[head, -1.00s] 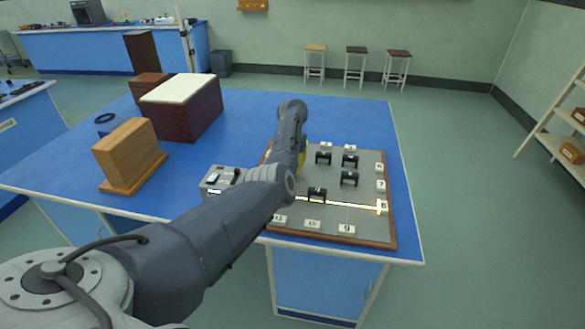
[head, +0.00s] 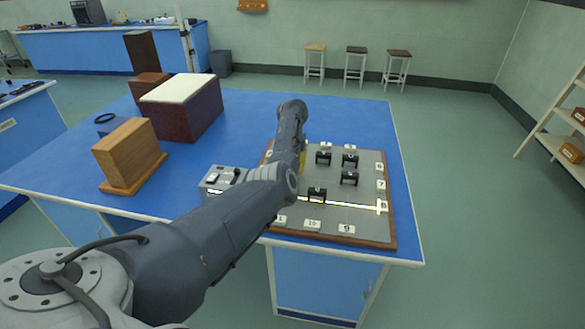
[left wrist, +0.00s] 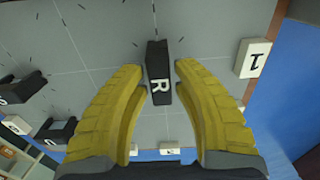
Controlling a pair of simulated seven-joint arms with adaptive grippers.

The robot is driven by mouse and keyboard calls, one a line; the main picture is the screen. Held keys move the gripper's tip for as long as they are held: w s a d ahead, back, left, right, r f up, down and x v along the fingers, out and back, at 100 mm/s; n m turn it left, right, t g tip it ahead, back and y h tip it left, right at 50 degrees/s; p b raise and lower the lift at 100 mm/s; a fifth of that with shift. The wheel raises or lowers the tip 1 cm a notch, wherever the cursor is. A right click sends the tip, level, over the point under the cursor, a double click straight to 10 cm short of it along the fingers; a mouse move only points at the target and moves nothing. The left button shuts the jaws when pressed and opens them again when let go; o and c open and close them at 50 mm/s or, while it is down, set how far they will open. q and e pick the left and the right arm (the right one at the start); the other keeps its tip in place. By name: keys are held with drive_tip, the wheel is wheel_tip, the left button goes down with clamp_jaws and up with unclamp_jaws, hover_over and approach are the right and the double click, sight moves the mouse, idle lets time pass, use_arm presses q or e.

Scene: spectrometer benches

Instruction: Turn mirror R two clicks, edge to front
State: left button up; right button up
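Mirror R, a black block with a white letter R, shows in the left wrist view (left wrist: 158,73) on the grey board (left wrist: 100,30). My left gripper (left wrist: 158,75) has its two yellow fingers apart, one on each side of mirror R, with a visible gap on both sides. In the head view my left arm hides mirror R and nearly all of the gripper. The grey board (head: 363,222) has a brown rim and stands on the blue bench. My right gripper is in neither view.
Several other black mirrors, such as one near the light beam (head: 317,194), stand on the board. Numbered white tiles line its edges, including tile 1 (left wrist: 253,58). A grey box (head: 222,179) sits at the board's left. Wooden blocks (head: 130,157) stand further left.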

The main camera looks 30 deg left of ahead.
use_arm(q)
drive_tip(key=shift+o, duration=1.4)
drive_tip(key=shift+r, duration=0.1)
wheel_tip(320, 180, up, 12)
drive_tip(key=shift+a, duration=0.1)
